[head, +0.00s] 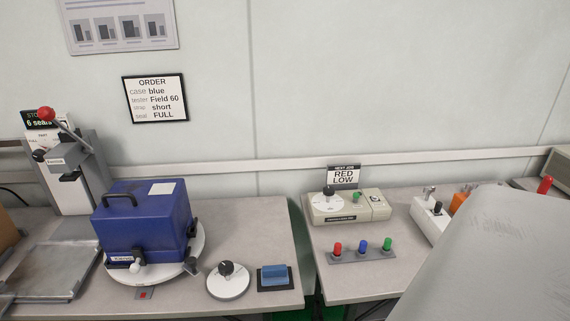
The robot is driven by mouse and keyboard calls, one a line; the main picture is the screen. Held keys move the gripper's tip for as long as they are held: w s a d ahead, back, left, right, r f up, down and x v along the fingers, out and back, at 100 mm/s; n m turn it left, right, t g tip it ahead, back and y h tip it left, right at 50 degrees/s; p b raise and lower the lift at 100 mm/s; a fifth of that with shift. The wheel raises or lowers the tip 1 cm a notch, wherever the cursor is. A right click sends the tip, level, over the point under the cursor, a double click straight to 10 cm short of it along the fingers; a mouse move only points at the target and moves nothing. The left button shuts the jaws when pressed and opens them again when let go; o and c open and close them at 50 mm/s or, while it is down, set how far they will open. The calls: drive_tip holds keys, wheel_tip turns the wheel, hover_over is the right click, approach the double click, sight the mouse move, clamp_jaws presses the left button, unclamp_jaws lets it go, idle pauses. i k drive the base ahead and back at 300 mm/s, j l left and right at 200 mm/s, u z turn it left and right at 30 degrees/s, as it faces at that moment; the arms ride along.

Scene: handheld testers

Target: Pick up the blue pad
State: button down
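The blue pad (273,274) is a small blue block on a flat black base. It sits near the front right corner of the left table, just right of a white disc with a black knob (228,280). Nothing covers it in the head view. A large pale grey link of my own arm fills the lower right of the view. My gripper is not in view, so its state and its place relative to the pad cannot be seen.
A blue case (145,228) stands on a round white turntable, left of the pad. A lever press (65,165) stands at far left. Across a gap, the right table holds a beige tester (345,207) and a rack of coloured pegs (361,255). The table behind the pad is clear.

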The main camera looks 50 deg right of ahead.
sight(277, 274)
drive_tip(key=z, duration=1.1)
